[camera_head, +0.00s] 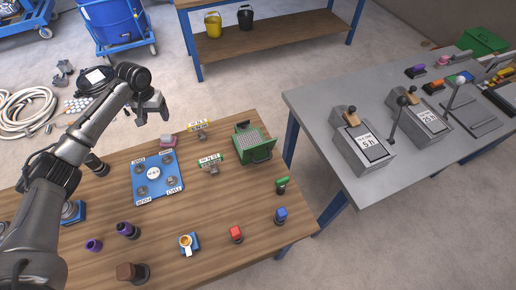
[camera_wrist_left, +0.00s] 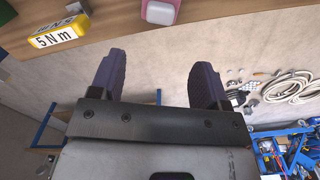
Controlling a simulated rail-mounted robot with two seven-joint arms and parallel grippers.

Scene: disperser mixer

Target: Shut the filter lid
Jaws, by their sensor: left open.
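A green box with a pale mesh face (camera_head: 254,144), which looks like the filter, stands near the back right of the wooden table. A small dark knob sits at its top, and a dark green part shows at its lower right. I cannot tell for sure which part is the lid or how far it is open. My left gripper (camera_head: 152,108) is open and empty, in the air near the table's back edge, left of the green box and apart from it. Its two dark fingers show wide apart in the left wrist view (camera_wrist_left: 157,80). My right gripper is not in view.
The wooden table (camera_head: 215,205) also holds a blue plate (camera_head: 145,188), yellow and green labelled stands (camera_head: 198,126), a pink block (camera_head: 168,141), and red (camera_head: 236,232) and blue (camera_head: 281,214) knobs. A grey table (camera_head: 435,165) with levers stands at right.

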